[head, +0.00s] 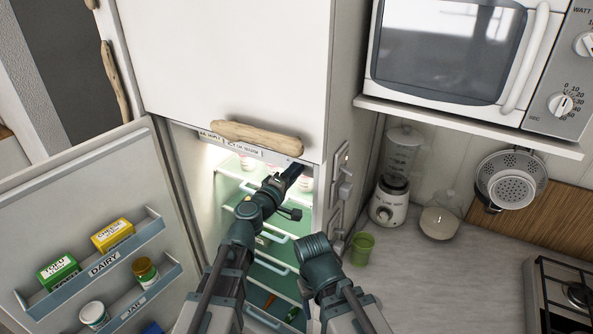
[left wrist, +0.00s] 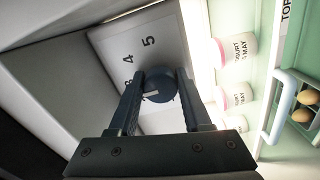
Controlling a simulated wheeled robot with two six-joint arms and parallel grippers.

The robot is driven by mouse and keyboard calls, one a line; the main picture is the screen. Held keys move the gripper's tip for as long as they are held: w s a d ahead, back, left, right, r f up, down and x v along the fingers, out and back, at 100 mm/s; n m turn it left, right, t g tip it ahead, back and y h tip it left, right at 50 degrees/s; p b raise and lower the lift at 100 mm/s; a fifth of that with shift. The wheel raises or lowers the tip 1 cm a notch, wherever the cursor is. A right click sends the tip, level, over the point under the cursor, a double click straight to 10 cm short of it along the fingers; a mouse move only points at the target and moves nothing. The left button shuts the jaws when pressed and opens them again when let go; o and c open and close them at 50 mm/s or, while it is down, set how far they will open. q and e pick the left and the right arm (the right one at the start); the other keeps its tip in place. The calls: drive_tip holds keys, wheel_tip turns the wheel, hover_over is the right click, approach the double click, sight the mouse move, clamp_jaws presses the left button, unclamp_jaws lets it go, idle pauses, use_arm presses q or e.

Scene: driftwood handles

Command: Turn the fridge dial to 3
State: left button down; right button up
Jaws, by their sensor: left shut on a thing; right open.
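The fridge dial (left wrist: 160,86) is a dark round knob on a pale panel (left wrist: 172,40) in the left wrist view. My left gripper (head: 294,172) reaches into the top of the open fridge in the head view; its fingers (left wrist: 160,78) are shut on the dial from both sides. The numerals 4 and 5 show above the dial, and a numeral that looks like 3 is partly covered by the left finger. A pale mark shows on the dial's left half; the number it points to is hidden. My right arm shows in the head view, but its fingers cannot be seen.
The fridge door (head: 90,200) stands open at left, with cartons and jars in its racks. A driftwood handle (head: 257,137) is above the opening. A green cup (head: 361,248) stands on the counter.

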use_arm(q)
drive_tip(key=shift+s, duration=0.15)
drive_tip(key=shift+c, duration=1.7)
unclamp_jaws()
